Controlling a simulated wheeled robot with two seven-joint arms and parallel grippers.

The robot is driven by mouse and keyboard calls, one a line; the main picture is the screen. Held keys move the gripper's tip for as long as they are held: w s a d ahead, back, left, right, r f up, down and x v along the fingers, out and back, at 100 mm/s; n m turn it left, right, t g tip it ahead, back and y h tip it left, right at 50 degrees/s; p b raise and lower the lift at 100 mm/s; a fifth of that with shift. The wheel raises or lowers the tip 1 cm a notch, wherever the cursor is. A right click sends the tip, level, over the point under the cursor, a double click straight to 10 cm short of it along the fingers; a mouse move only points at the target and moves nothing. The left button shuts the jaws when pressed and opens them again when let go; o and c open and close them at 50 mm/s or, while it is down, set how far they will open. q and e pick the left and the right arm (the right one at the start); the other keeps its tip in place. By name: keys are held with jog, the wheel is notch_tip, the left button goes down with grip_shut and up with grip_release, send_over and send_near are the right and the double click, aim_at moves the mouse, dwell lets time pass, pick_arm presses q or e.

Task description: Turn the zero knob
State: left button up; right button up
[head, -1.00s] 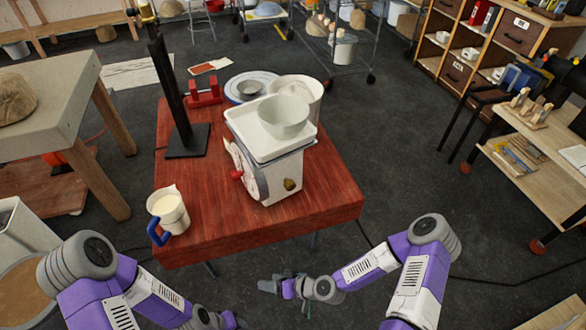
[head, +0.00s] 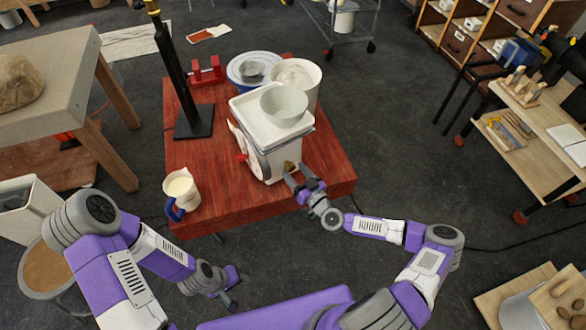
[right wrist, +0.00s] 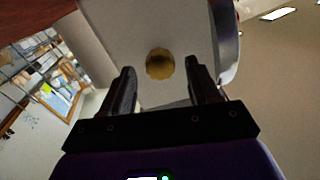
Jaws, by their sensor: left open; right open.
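The zero knob is a small brass-coloured knob (right wrist: 160,64) on the side of the white kitchen scale (head: 272,150). In the head view the knob (head: 289,165) sits low on the scale's near right side, partly hidden by my gripper. My right gripper (head: 296,174) is open at that side of the scale. In the right wrist view its two fingers (right wrist: 160,85) stand apart, one on each side of the knob, with a gap to each; I cannot tell if the tips reach past it. My left gripper (head: 230,290) is open and empty, low in front of the table.
The scale stands on a red wooden table (head: 205,205) with a pale bowl (head: 284,104) in its tray. A white jug with a blue handle (head: 181,188) is at the front left. A black stand (head: 193,120) and a white bucket (head: 300,78) are behind.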

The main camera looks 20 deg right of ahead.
jog(key=shift+x, duration=0.85)
jog(key=c, duration=1)
jog(key=shift+c, duration=0.2)
jog(key=shift+a, duration=0.1)
